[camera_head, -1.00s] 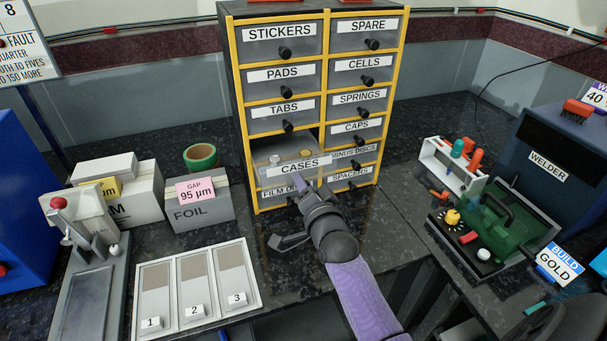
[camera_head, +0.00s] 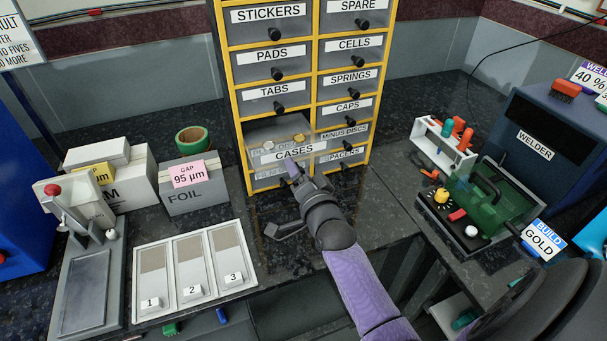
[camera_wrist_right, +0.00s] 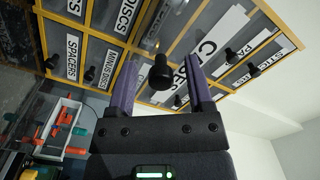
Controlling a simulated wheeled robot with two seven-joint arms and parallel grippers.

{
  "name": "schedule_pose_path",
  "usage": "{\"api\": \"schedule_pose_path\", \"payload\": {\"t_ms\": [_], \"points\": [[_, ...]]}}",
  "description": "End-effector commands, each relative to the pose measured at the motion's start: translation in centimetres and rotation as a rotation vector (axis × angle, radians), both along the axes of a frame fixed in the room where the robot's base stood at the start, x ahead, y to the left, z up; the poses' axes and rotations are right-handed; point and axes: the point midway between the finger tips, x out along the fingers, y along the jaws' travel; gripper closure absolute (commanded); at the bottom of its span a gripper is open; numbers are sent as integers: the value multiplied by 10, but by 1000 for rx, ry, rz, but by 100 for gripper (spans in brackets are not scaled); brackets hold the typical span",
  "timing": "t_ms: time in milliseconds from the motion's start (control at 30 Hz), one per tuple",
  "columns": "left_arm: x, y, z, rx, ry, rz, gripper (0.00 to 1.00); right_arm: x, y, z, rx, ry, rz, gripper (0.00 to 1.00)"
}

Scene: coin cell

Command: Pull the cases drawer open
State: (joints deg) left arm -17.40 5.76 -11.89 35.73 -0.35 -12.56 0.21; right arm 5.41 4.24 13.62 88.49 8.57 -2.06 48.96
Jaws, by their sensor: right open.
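The cases drawer (camera_head: 318,149) is see-through, stands out from the yellow-framed cabinet (camera_head: 244,140) and has a white CASES label. Silver and gold round parts show inside it. My right gripper (camera_head: 294,172) is just in front of the drawer's front face, below the label. In the right wrist view its two fingers (camera_wrist_right: 160,88) are apart, with the black drawer knob (camera_wrist_right: 160,72) in the gap between them and room on both sides. In the head view my gripper hides that knob. My left gripper is not in view.
Closed drawers with black knobs surround the open one. A grey FOIL box (camera_head: 190,198) and a three-slot tray (camera_head: 240,278) stand to the left. A tool rack (camera_head: 462,165) and the blue welder (camera_head: 530,115) are to the right.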

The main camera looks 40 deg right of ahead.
Motion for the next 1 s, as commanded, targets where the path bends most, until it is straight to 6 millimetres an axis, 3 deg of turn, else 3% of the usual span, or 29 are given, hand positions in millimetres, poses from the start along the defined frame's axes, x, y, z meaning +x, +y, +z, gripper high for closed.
{"api": "schedule_pose_path", "payload": {"t_ms": [433,933,1000], "points": [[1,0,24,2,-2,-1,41,-86,21,1,0,1,0,34],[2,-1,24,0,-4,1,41,-93,22,0,0,1,0,34],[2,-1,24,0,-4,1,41,-93,25,-11,-12,37,9,34]]}}
